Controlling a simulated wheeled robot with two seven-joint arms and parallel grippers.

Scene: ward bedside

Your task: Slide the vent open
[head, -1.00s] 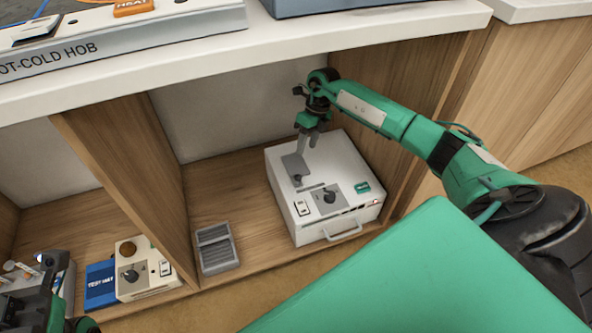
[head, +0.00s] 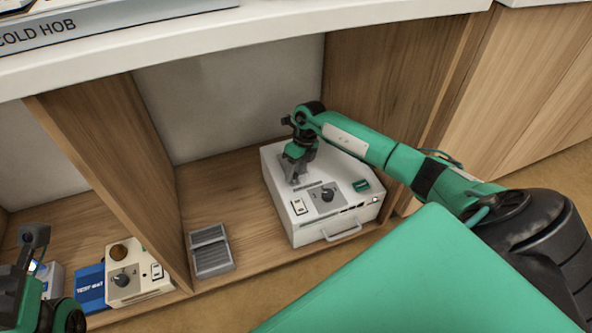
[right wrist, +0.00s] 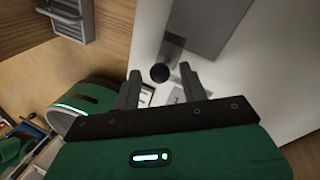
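A white box (head: 330,215) stands in the open bay under the counter. On its top is a grey sliding plate (right wrist: 205,25) with a small dark round knob (right wrist: 160,73), which I take to be the vent. My right gripper (head: 295,173) is over the plate in the head view and hides most of it. In the right wrist view its fingers (right wrist: 160,80) are apart, one on each side of the knob. I cannot tell whether they touch it. My left gripper (head: 32,245) shows only in part at the lower left, and its fingers are not clear.
The box also has a dark dial (head: 327,195), a white switch (head: 299,206), a green label (head: 361,186) and a front handle (head: 342,233). A grey slatted block (head: 211,251) stands to its left. A wooden divider (head: 115,170) and the counter (head: 280,45) bound the bay.

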